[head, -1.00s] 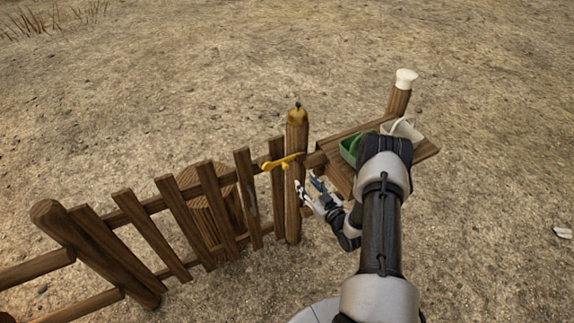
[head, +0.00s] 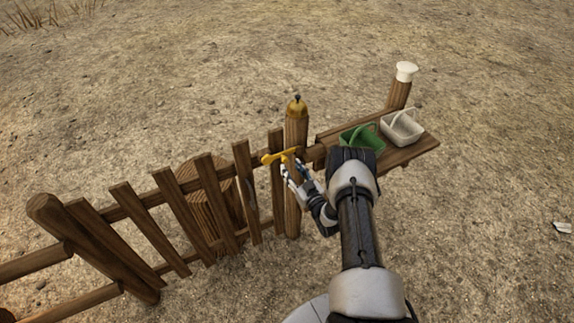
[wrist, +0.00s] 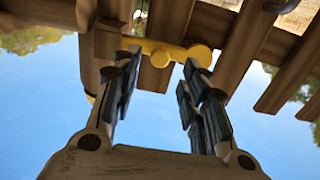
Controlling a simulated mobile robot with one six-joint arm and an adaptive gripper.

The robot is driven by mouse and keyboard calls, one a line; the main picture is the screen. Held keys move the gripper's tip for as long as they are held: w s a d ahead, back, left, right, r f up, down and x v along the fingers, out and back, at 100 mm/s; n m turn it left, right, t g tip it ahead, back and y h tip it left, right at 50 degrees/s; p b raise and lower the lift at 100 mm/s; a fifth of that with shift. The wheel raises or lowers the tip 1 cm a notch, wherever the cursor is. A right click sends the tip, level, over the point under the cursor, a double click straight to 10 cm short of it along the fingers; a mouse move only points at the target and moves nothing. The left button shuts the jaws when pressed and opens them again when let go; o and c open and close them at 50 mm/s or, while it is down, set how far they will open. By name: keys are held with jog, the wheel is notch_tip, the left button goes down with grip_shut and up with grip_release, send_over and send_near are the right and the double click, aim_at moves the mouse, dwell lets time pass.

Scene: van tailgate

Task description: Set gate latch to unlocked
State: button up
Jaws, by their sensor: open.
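The gate latch (head: 277,156) is a yellow bar with a knob, lying roughly level across the gate's end slat and the post in the head view. In the wrist view the latch (wrist: 165,50) shows beyond and between my fingertips, with its round knob toward the right finger. My gripper (head: 291,168) is open, just below and in front of the latch. In the wrist view the open gripper (wrist: 160,58) has one finger on each side of part of the latch. I cannot tell whether a finger touches it.
The wooden gate (head: 178,212) stretches left from the post (head: 296,135), which has a yellow cap. A shelf (head: 412,150) on the right holds a green basket (head: 360,137) and a white basket (head: 401,127). A log stump (head: 205,200) stands behind the gate.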

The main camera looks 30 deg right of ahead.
aim_at(286, 161)
jog(key=shift+w+b, duration=0.45)
jog(key=shift+w, duration=1.9)
grip_shut()
